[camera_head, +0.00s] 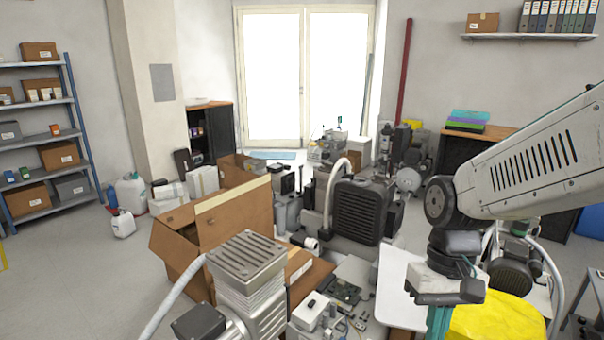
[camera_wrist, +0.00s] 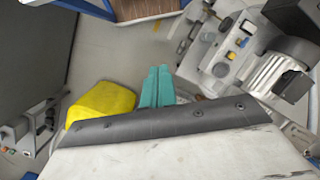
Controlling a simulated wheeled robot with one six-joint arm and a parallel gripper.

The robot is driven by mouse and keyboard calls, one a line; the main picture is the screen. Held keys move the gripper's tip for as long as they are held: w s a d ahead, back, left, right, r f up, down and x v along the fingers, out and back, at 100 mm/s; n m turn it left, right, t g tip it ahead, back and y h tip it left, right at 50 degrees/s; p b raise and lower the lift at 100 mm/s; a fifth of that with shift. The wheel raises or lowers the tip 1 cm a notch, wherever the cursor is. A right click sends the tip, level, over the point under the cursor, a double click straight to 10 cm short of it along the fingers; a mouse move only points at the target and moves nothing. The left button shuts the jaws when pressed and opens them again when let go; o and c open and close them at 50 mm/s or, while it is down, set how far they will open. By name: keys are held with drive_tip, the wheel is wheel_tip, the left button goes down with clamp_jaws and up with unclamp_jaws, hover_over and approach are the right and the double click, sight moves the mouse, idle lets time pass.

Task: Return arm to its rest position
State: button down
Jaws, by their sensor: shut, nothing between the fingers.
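My arm reaches in from the right edge in the head view and bends down at a dark joint. My gripper (camera_head: 439,322) hangs below it with teal fingers pointing down, beside a yellow object (camera_head: 497,320) at the lower right. In the wrist view the teal fingers of my gripper (camera_wrist: 157,72) lie side by side, shut with nothing between them. The yellow object (camera_wrist: 101,104) shows just left of the fingers there. I cannot tell whether the fingers touch it.
A white panel (camera_head: 401,290) stands left of my gripper. Compressor parts, including a dark finned unit (camera_head: 358,212), and an open cardboard box (camera_head: 232,222) crowd the middle. Shelving (camera_head: 72,100) stands at the far left. Grey floor (camera_head: 75,270) is clear at the left.

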drive_tip(key=s+d+r+t, duration=0.4)
drive_tip(key=s+r, duration=0.4)
drive_tip(key=s, duration=0.2)
drive_tip(key=shift+d+r+m+h, duration=0.3)
drive_tip(key=shift+d+r+h, duration=0.1)
drive_tip(key=shift+d, duration=0.2)
drive_tip(key=c, duration=2.1)
unclamp_jaws()
drive_tip(key=shift+s, duration=0.1)
drive_tip(key=shift+c, duration=0.2)
